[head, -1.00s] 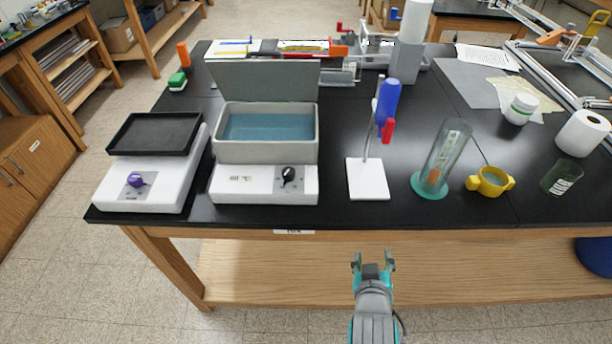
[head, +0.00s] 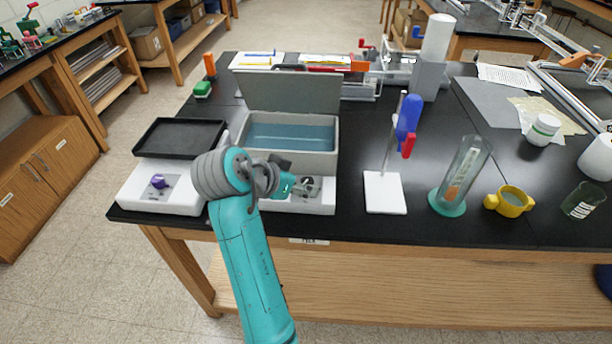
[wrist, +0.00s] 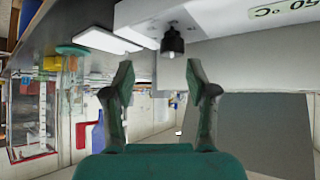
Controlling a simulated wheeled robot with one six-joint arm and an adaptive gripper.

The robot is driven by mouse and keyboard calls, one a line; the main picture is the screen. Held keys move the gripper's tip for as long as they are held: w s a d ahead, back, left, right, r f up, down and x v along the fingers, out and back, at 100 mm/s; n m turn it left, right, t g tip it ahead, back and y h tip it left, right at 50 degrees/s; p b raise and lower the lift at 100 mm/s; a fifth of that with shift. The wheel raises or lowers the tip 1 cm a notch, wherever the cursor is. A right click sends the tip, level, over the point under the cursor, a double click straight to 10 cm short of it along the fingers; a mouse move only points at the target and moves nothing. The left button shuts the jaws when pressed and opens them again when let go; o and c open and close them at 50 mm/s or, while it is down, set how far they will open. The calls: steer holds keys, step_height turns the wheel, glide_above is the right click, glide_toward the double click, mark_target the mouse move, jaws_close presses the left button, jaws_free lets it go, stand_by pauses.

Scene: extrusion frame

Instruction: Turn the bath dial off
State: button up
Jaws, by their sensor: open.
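The bath is a grey box (head: 318,160) with blue water and a raised grey lid, on a white base at the table's front edge. Its black dial (wrist: 172,42) shows in the wrist view on the white panel, beyond the fingertips and slightly right of the middle. My gripper (wrist: 160,78) is open and empty, with its two fingers apart and the dial outside them. I cannot tell the dial's setting.
The floor in front is clear.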

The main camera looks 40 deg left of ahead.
mark_target(308, 180)
step_height(308, 180, up, 3)
steer(key=s+a+m+h, duration=0.1)
steer(key=s+a+m, duration=0.1)
steer(key=a+m, duration=0.1)
steer(key=x, duration=1)
steer(key=shift+w+d+f, duration=0.15)
steer(key=shift+w+d, duration=0.05)
steer(key=shift+d, duration=0.15)
jaws_close()
